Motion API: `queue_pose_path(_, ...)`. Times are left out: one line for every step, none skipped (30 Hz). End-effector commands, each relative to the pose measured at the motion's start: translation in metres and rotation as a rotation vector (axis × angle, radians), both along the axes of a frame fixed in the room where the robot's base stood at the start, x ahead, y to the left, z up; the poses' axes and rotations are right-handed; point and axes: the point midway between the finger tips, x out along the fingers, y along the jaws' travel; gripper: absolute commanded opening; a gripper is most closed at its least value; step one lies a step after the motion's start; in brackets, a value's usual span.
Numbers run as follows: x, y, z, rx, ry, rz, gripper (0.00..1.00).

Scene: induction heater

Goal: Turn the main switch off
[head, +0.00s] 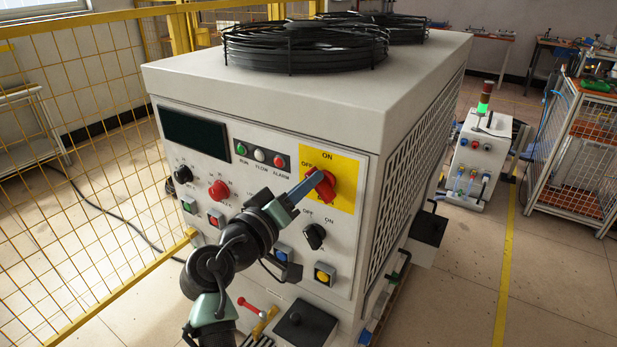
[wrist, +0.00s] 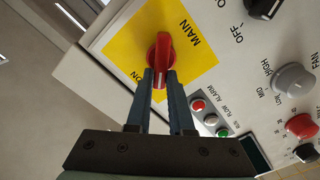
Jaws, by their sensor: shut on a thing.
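The main switch is a red rotary knob (head: 328,190) on a yellow plate (head: 343,170) at the upper right of the machine's front panel. An ON label shows above it and an OFF label to its upper left. My gripper (head: 316,179) reaches it from the lower left, its blue-grey fingers shut on the knob's handle. In the wrist view the red knob (wrist: 164,50) stands upright in the picture, with the fingertips (wrist: 160,76) at its lower end. The fingers partly cover the knob and its markings, so I cannot tell its exact setting.
Below the plate is a black OFF/ON selector (head: 314,236); to the left are the lamps (head: 260,156), a red knob (head: 219,190) and a dark display (head: 194,134). A yellow mesh fence (head: 70,180) stands left. Open floor (head: 560,270) lies right.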

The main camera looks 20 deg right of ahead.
Motion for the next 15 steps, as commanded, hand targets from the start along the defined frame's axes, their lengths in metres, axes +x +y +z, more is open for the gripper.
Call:
queue_pose_path(0.0003,0.0001,0.0011,-0.022,0.03,0.0,0.0)
queue_pose_path(0.0005,0.0003,0.0007,-0.035,0.047,0.0,0.0)
queue_pose_path(0.0008,0.0006,0.0003,-0.051,0.068,0.0,0.0)
queue_pose_path(0.0009,0.0008,0.0001,-0.063,0.083,0.0,0.0)
queue_pose_path(0.001,0.0009,-0.0002,-0.074,0.096,-0.001,0.0)
queue_pose_path(0.0011,0.0009,-0.0007,-0.088,0.114,-0.001,0.0)
queue_pose_path(0.0012,0.0008,-0.001,-0.097,0.125,-0.001,0.0)
queue_pose_path(0.0012,0.0008,-0.0013,-0.105,0.136,-0.001,0.0)
queue_pose_path(0.0014,0.0009,-0.0018,-0.116,0.15,-0.001,0.0)
queue_pose_path(0.0015,0.0011,-0.0021,-0.123,0.159,-0.001,0.0)
queue_pose_path(0.0016,0.0013,-0.0023,-0.129,0.167,-0.001,0.0)
queue_pose_path(0.0018,0.0015,-0.0026,-0.137,0.177,-0.001,0.0)
queue_pose_path(0.0019,0.0017,-0.0027,-0.142,0.183,-0.001,0.0)
queue_pose_path(0.0018,0.0018,-0.0029,-0.146,0.188,0.0,0.0)
queue_pose_path(0.002,0.0019,-0.0031,-0.151,0.193,0.0,0.0)
